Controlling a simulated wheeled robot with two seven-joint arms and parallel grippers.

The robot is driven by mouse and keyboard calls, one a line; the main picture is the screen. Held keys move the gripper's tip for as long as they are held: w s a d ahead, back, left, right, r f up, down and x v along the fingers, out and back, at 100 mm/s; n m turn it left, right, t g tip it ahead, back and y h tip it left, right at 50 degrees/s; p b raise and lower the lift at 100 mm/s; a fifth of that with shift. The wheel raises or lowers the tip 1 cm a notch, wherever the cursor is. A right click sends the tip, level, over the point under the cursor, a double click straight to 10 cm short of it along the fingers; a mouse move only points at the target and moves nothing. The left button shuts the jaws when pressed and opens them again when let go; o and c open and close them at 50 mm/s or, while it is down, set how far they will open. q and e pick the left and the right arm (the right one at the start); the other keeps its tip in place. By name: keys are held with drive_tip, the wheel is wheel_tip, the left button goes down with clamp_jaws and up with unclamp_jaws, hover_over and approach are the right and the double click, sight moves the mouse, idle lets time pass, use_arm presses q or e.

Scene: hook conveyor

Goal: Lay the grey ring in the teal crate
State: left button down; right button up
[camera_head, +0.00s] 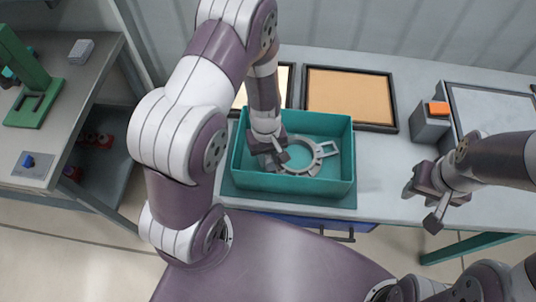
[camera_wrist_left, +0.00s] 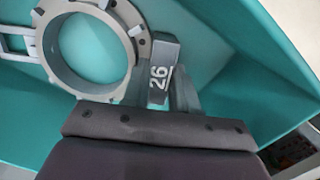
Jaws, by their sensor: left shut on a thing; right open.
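The grey ring (camera_head: 317,157) is inside the teal crate (camera_head: 290,184), low near its floor, with its loop handle towards the right. My left gripper (camera_head: 274,158) reaches down into the crate and is shut on the ring's left side. In the left wrist view the ring (camera_wrist_left: 130,18) shows beside a grey block marked 26 (camera_wrist_left: 159,78) at the fingers. I cannot tell whether the ring rests fully on the crate floor. My right gripper (camera_head: 420,208) is open and empty, right of the crate.
Behind the crate lies a dark-framed tan panel (camera_head: 348,97). A grey box with an orange block (camera_head: 438,108) stands to the right. A side bench (camera_head: 62,103) at left holds a green stand (camera_head: 35,90). The table between crate and right gripper is clear.

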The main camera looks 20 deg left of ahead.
use_arm(q)
drive_tip(key=c, duration=0.9)
unclamp_jaws()
drive_tip(key=shift+s, duration=0.15)
drive_tip(key=shift+r, duration=0.15)
